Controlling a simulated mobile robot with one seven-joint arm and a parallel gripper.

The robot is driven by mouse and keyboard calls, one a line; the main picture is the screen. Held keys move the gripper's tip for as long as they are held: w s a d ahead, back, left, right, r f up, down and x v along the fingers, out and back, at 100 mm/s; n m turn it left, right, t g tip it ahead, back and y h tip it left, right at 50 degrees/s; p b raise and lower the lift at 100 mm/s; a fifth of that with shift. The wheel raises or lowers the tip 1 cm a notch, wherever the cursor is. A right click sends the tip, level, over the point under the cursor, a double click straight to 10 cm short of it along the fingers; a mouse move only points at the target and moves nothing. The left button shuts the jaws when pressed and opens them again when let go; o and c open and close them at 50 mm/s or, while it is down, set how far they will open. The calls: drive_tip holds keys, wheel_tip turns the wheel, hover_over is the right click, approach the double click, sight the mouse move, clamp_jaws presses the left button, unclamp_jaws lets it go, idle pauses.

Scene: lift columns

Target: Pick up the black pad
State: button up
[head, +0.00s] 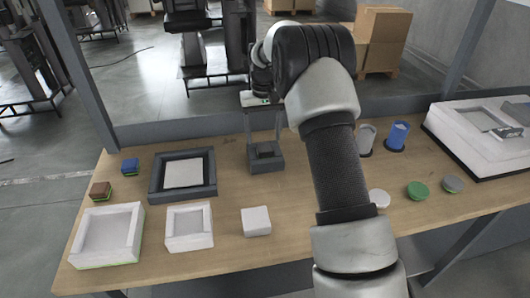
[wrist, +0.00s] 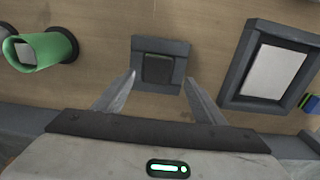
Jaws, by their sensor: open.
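The black pad (head: 266,149) sits in a small grey square holder (head: 267,166) near the back middle of the table. In the wrist view the black pad (wrist: 157,68) lies flat inside the holder's raised frame (wrist: 160,44). My gripper (wrist: 159,79) is open and empty, with one fingertip on each side of the holder's near part. In the head view my gripper (head: 264,138) is over the holder, pointing down, partly hidden by my arm. I cannot tell the exact height gap between the fingertips and the pad.
A larger dark frame (head: 155,186) with a white pad stands left of the holder. White trays (head: 82,238) and a white block (head: 256,222) are in front. A blue cup (head: 397,136) and round discs (head: 418,190) are to the right. The wrist view shows a green tube (wrist: 52,48).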

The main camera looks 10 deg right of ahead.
sight(265, 147)
drive_tip(key=f, duration=0.4)
drive_tip(key=shift+d+f, duration=0.1)
drive_tip(key=shift+d, duration=0.15)
drive_tip(key=c, duration=1.4)
